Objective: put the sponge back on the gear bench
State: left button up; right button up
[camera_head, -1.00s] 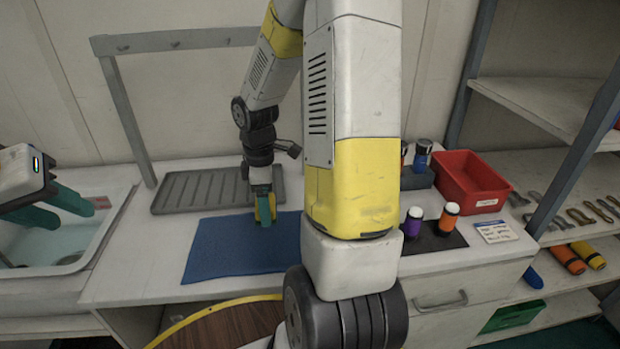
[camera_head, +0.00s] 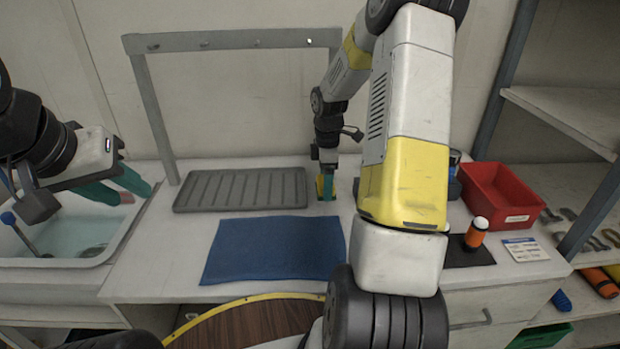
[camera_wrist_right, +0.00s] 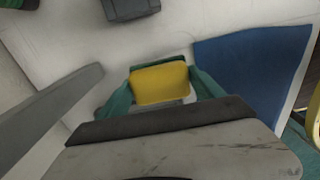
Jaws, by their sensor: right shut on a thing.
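The yellow sponge (camera_wrist_right: 158,83) is between the green fingers of my right gripper (camera_wrist_right: 160,92), which is shut on it. In the head view the right gripper (camera_head: 326,188) points down at the white gear bench (camera_head: 160,260), behind the blue mat's right corner. Only a little of the sponge (camera_head: 320,186) shows there. The wrist view shows pale surface around it; I cannot tell whether the sponge touches the bench. My left gripper (camera_head: 125,190) is over the sink at the left, its green fingers apart, with a pinkish patch near one tip.
A blue mat (camera_head: 270,250) and a grey ribbed tray (camera_head: 240,190) lie on the bench. At right are a red bin (camera_head: 500,195), an orange bottle (camera_head: 476,232) on a dark pad and a label card (camera_head: 525,250). My right arm hides part of the bench.

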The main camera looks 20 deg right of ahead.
jog(key=shift+w+d, duration=0.2)
jog(key=shift+w, duration=0.15)
jog(key=shift+f, duration=1.8)
jog(key=shift+f, duration=0.15)
jog(key=o, duration=1.4)
jog(key=shift+o, duration=0.2)
